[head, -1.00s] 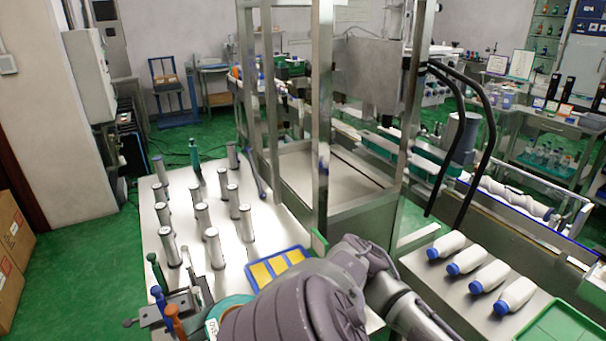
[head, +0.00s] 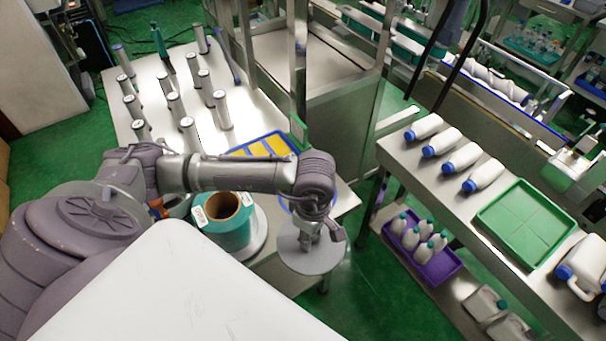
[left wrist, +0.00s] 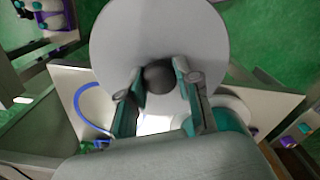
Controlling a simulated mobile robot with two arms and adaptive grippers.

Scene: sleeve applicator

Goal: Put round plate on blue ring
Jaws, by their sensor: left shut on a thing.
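The round plate (head: 300,263) is a flat grey disc with a dark knob at its middle. My left gripper (head: 318,236) is shut on the knob and holds the plate near the front corner of the steel table. In the left wrist view, the plate (left wrist: 150,30) lies beyond the fingers, with the knob between the fingertips (left wrist: 158,78). The blue ring (head: 284,207) is behind the gripper and plate, mostly hidden by my left wrist. In the left wrist view, part of the ring (left wrist: 77,110) shows left of the fingers, apart from the plate. My right gripper is not in view.
A teal roll (head: 228,238) on a grey disc stands left of the plate. A blue tray with yellow pieces (head: 232,150) and several metal cylinders (head: 188,130) are farther back. At the right, another table holds white bottles (head: 440,142) and a green tray (head: 535,195).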

